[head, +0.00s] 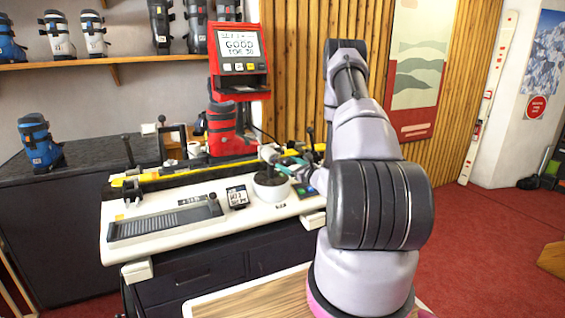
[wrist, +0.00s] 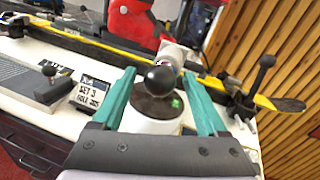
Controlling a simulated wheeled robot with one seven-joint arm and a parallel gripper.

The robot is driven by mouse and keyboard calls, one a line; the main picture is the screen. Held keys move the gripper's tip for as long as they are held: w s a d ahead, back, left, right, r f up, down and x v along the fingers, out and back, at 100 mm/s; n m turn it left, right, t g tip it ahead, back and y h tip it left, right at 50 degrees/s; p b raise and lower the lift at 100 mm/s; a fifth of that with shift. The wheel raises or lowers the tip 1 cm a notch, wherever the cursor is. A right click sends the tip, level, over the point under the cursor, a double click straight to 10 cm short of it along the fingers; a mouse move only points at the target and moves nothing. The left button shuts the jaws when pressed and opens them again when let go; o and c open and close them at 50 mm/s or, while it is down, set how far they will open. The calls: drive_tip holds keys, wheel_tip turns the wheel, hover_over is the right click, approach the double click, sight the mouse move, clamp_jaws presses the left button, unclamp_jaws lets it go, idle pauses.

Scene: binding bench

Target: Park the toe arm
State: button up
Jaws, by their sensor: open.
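My gripper (head: 291,166) is over the right part of the white bench (head: 160,208). In the wrist view its two teal fingers (wrist: 163,105) are open, one on each side of a black ball knob (wrist: 160,79). The knob appears to belong to the toe arm; its shaft is hidden in this view. A visible gap lies between the knob and each finger. Below the knob is a white round pot with a dark top (wrist: 152,122), also seen in the head view (head: 270,188). A grey metal part (wrist: 173,54) shows behind the knob.
A yellow ski (head: 190,174) lies along the bench with a red boot (head: 222,127) on it. A red display (head: 240,58) reads "GOOD". A black upright lever (wrist: 262,75) stands right of my fingers. A small sign (head: 237,197) and grey tray (head: 165,222) are left.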

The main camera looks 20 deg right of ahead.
drive_tip(key=shift+x, duration=1.85)
clamp_jaws()
